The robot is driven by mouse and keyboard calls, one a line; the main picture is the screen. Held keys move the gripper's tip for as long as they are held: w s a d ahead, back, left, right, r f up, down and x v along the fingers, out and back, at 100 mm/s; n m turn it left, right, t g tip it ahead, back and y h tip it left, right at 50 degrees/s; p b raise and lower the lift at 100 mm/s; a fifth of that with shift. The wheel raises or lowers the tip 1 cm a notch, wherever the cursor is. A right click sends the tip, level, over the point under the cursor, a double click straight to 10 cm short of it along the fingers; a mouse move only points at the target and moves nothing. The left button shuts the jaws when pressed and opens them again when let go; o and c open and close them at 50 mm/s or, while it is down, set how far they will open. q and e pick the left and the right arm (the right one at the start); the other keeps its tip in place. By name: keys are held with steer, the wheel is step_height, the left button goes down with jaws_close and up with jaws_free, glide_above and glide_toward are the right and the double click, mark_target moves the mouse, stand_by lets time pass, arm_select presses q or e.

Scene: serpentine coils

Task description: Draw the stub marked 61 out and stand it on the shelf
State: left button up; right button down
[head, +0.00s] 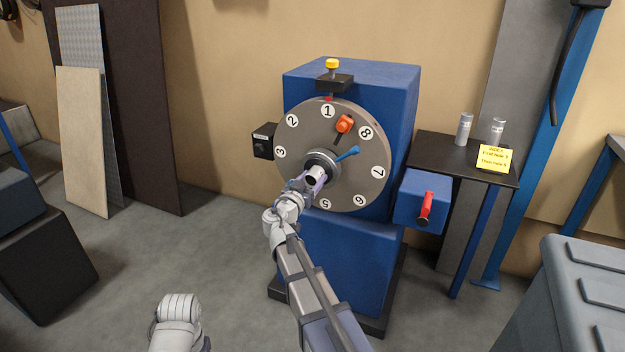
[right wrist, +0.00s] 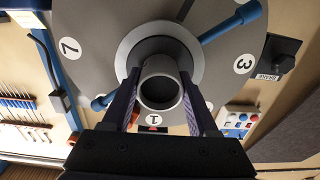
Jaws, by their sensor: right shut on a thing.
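A grey hollow metal stub (right wrist: 146,99) sits at the centre of the round dial plate (head: 300,185). I cannot tell how far the stub sits inside the hub. The dark shelf (head: 437,150), right of the blue machine, bears two pale metal cylinders (head: 464,129) (head: 497,130), both upright. My left gripper is not in view.
The dial carries numbers, a blue lever (head: 347,153) and an orange knob (head: 345,124). A blue box with a red handle (head: 426,205) juts out below the shelf's left end. The shelf's left part is clear.

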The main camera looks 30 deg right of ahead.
steer(key=v, duration=1.1)
stand_by(1.6)
stand_by(0.4)
